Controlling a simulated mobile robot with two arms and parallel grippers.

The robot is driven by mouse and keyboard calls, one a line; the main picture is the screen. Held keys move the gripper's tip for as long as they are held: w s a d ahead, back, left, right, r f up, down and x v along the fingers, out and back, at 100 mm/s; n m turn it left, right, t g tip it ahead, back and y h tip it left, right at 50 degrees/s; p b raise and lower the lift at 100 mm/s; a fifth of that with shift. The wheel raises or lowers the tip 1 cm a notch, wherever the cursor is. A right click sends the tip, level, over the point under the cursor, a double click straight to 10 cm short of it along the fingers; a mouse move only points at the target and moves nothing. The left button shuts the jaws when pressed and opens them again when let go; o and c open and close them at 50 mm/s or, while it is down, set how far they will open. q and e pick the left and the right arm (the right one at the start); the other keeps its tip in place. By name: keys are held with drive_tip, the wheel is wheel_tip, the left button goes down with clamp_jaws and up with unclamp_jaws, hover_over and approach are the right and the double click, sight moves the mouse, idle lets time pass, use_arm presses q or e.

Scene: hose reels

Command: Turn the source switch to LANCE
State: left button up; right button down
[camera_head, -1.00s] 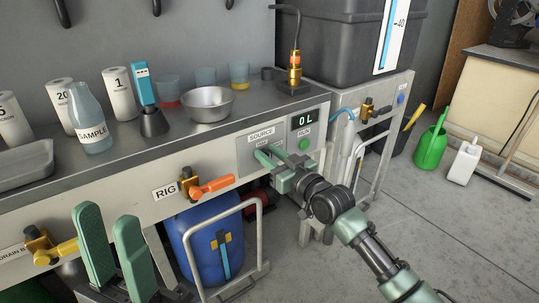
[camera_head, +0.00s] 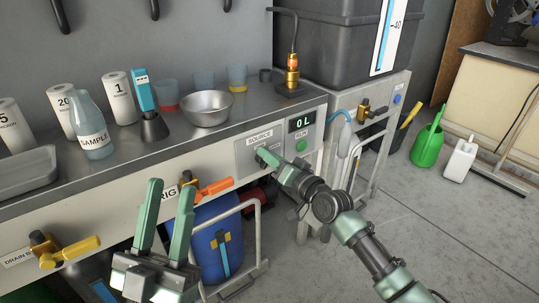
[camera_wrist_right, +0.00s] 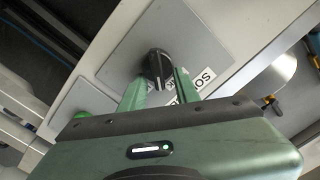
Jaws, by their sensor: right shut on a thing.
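The source switch is a black rotary knob (camera_wrist_right: 157,66) on a grey plate under the SOURCE label (camera_head: 259,137). In the right wrist view it sits between the two fingers of my right gripper (camera_wrist_right: 155,88), which is shut on it. In the head view my right gripper (camera_head: 265,156) is at the panel and hides the knob and the position markings. My left gripper (camera_head: 169,213) is open and empty, fingers pointing up, in front of the bench.
A display reading 0L (camera_head: 301,124) and a green button (camera_head: 301,146) are right of the switch. A yellow drain valve (camera_head: 70,252) is at lower left.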

drive_tip(key=m, duration=0.3)
drive_tip(key=f+m, duration=0.1)
drive_tip(key=m, duration=0.2)
drive_tip(key=shift+w+d, duration=0.15)
drive_tip(key=shift+d, duration=0.05)
use_arm(q)
drive_tip(key=shift+w+d+f+g+y, duration=0.1)
drive_tip(key=shift+w+f+g+y, duration=0.3)
drive_tip(key=shift+w+f+g, duration=0.35)
use_arm(e)
drive_tip(key=shift+m, duration=0.3)
use_arm(q)
drive_tip(key=shift+w+f, duration=0.1)
drive_tip(key=shift+f, duration=0.05)
use_arm(e)
drive_tip(key=c, duration=1)
unclamp_jaws()
drive_tip(key=shift+c, duration=0.2)
drive_tip(key=shift+d, duration=0.1)
use_arm(q)
drive_tip(key=w+f+g+y+p, duration=0.2)
drive_tip(key=w+f+g, duration=0.2)
drive_tip(key=f, duration=0.4)
drive_tip(key=shift+f+g+p, duration=0.35)
drive_tip(key=shift+g, duration=0.5)
use_arm(e)
drive_tip(key=v, duration=0.7)
drive_tip(key=shift+s+d, duration=0.2)
drive_tip(key=shift+s, duration=0.1)
